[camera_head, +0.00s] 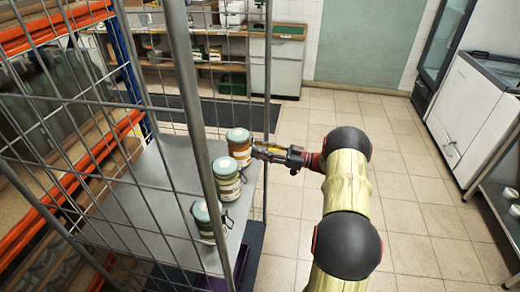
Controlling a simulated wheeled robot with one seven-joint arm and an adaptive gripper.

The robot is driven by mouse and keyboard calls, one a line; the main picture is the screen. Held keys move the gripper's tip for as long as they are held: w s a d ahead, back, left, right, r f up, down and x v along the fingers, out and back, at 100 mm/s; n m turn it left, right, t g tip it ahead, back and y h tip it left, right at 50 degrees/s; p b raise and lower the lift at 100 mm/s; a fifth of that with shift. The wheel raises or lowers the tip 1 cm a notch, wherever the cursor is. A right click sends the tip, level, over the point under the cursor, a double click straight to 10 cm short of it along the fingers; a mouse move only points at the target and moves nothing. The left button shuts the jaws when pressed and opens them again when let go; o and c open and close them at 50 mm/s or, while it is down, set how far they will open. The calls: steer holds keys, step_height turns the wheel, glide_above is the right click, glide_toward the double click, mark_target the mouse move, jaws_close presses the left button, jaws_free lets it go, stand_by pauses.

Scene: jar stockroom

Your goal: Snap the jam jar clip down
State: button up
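Three clip-top jars with pale green lids stand upright near the right edge of a grey shelf (145,205) in a wire cage trolley. The farthest jar (240,153) has orange-brown contents and looks most like jam. The middle jar (228,186) has pale contents and a wire clip at its right side. The nearest jar (206,222) is partly hidden by a cage post. My gripper (259,151) reaches in from the right, its tips close beside the farthest jar. Whether they touch it, and how that jar's clip sits, is too small to tell.
The cage post (197,125) and wire mesh stand in front and left of the jars. The shelf's left part is bare. Orange racking (60,23) stands at left. Tiled floor (420,190) is open at right, with a white chest unit (465,110) beyond.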

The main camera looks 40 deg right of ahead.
steer(key=v, duration=1.2)
steer(key=shift+d, duration=0.1)
stand_by(0.5)
